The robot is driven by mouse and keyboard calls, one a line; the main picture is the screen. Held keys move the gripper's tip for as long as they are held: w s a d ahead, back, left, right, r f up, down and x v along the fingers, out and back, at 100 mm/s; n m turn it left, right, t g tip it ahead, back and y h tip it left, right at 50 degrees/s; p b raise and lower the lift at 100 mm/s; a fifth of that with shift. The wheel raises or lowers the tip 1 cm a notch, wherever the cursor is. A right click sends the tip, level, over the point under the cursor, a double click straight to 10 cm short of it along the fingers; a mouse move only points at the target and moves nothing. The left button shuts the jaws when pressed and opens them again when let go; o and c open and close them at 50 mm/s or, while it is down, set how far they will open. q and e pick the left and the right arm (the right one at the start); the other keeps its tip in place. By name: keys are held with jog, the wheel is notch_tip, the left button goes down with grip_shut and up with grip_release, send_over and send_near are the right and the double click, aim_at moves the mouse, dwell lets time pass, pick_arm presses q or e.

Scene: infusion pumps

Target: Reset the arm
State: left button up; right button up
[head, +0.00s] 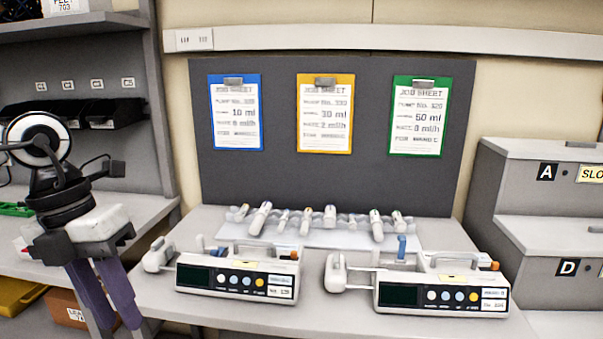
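My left gripper (118,318) hangs at the left side of the head view, with its two dark purple fingers pointing down. The fingers are apart with a gap between them, and I see nothing held there. It is to the left of the table with the pumps, in front of the left-hand shelf unit. My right gripper and arm are not in view. Two white syringe pumps stand on the table, a left pump (228,293) and a right pump (425,310), both apart from my gripper.
Several syringes (259,219) lie in a row behind the pumps. Blue, yellow and green job sheets (235,112) hang on the dark board (275,165). Grey stepped drawers (530,230) stand at the right. A cardboard box (63,312) and a yellow bin (18,298) sit low left.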

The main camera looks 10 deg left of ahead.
pick_arm(q)
jog(key=w+d+f+n+t+h, duration=0.55)
jog(key=d+f+h, duration=0.2)
jog(key=h, duration=0.25)
jog(key=w+a+f+n+t+y, duration=0.1)
jog(key=a+f+n+t+y, duration=0.1)
jog(key=f+n+t, duration=0.35)
jog(key=w+a+f+n+t+y, duration=0.2)
jog(key=f+n+t, duration=0.1)
jog(key=f+n, duration=0.45)
jog(key=s+d+f+n+g+y, duration=0.1)
jog(key=s+d+f+n+y, duration=0.15)
jog(key=s+f+n, duration=0.35)
jog(key=s+d+f+n+g+y, duration=0.1)
jog(key=f+n+y, duration=0.25)
jog(key=f, duration=0.45)
jog(key=s+d+f+n+g, duration=0.3)
jog(key=s+d+f+n, duration=0.1)
jog(key=s+d+f, duration=0.4)
jog(key=shift+s+d+n+g, duration=0.3)
jog(key=shift+s+d+g, duration=0.1)
jog(key=shift+d, duration=0.75)
jog(key=shift+a, duration=0.1)
